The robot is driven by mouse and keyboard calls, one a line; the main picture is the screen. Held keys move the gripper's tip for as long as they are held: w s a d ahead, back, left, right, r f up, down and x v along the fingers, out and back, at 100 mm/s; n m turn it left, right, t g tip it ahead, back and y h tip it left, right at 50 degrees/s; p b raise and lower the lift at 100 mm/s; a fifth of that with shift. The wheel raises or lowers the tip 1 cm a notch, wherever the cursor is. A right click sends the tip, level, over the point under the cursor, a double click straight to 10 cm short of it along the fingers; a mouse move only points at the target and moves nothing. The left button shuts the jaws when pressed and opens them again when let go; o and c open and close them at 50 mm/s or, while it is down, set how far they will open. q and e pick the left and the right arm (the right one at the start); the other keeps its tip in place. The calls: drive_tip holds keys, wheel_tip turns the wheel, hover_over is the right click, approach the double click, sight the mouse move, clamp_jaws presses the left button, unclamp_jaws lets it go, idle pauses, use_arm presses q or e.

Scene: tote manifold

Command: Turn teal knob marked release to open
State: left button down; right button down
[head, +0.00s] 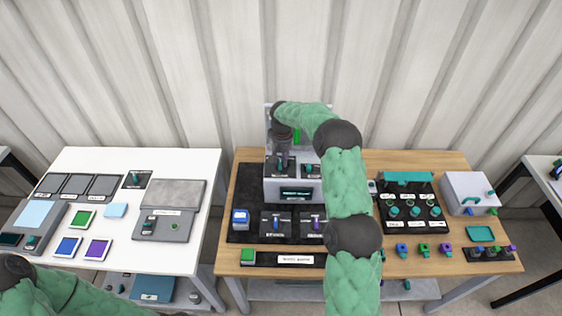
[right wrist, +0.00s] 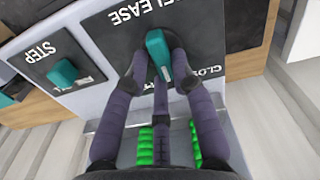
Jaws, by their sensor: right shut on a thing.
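The teal knob marked RELEASE (right wrist: 158,48) sits on a dark plate on the grey machine's panel. Its long side runs nearly up and down in the right wrist view. Part of a word starting "CLO" shows at the plate's lower right; any opposite mark is hidden. My right gripper (right wrist: 160,75) is shut on this knob, with dark fingers on both sides. In the head view my right gripper (head: 282,157) reaches down to the machine's left knob, which it mostly covers. My left arm shows at the bottom left; its gripper is out of view.
A second teal knob marked STEP (right wrist: 63,73) sits close beside the RELEASE knob, also in the head view (head: 308,168). A small lit display (head: 295,194) lies below them. A teal-topped rack (head: 407,178) and white box (head: 470,192) stand to the right.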

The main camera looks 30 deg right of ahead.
sight(281, 163)
drive_tip(key=m, duration=0.1)
drive_tip(key=m+b, duration=0.1)
drive_tip(key=m, duration=0.1)
drive_tip(key=s+f+m, duration=0.1)
drive_tip(key=shift+s+a, duration=0.1)
drive_tip(key=shift+a, duration=0.25)
drive_tip(key=shift+a+m+b, duration=0.15)
drive_tip(key=shift+m+b, duration=0.35)
drive_tip(key=shift+m, duration=1.1)
drive_tip(key=c, duration=1)
unclamp_jaws()
drive_tip(key=shift+a, duration=0.15)
drive_tip(key=shift+c, duration=0.2)
drive_tip(key=shift+a+r, duration=0.15)
drive_tip(key=shift+r, duration=0.15)
drive_tip(key=shift+d, duration=0.4)
wheel_tip(281, 163, up, 12)
